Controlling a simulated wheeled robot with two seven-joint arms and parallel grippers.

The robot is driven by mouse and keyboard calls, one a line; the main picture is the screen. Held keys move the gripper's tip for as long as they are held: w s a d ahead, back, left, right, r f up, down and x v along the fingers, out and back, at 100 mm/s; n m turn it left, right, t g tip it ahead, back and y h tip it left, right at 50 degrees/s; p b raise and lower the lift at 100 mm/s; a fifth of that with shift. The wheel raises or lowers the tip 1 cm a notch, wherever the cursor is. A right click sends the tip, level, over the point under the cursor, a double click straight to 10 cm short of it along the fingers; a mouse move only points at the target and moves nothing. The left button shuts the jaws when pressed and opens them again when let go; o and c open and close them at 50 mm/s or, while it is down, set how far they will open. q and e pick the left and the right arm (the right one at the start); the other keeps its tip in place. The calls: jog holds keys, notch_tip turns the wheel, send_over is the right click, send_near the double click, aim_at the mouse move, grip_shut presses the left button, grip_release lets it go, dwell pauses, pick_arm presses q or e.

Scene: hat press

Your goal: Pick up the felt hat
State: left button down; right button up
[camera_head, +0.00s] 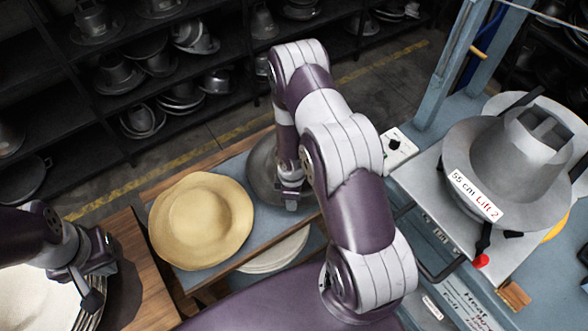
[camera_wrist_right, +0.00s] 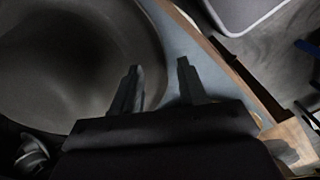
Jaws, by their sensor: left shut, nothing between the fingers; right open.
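A tan, wide-brimmed hat (camera_head: 200,222) that looks like felt lies crown up on the blue-grey tabletop. A dark grey round hat or hat form (camera_head: 263,172) lies to its right, partly hidden by my right arm. My right gripper (camera_head: 291,203) points down at that grey piece's near edge. My left gripper (camera_head: 92,292) is shut and empty at the lower left.
A pale stack (camera_head: 30,295) sits on the wooden table at lower left, beside my left gripper. White round pieces (camera_head: 272,252) lie on a lower shelf. A grey press (camera_head: 510,160) labelled "55 cm Lift 2" stands right. Dark shelves with metal forms line the back.

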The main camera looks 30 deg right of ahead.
jog(key=f, duration=0.5)
jog(key=shift+s+b, duration=0.25)
jog(key=shift+b, duration=0.05)
grip_shut()
jog(key=shift+r, duration=0.1)
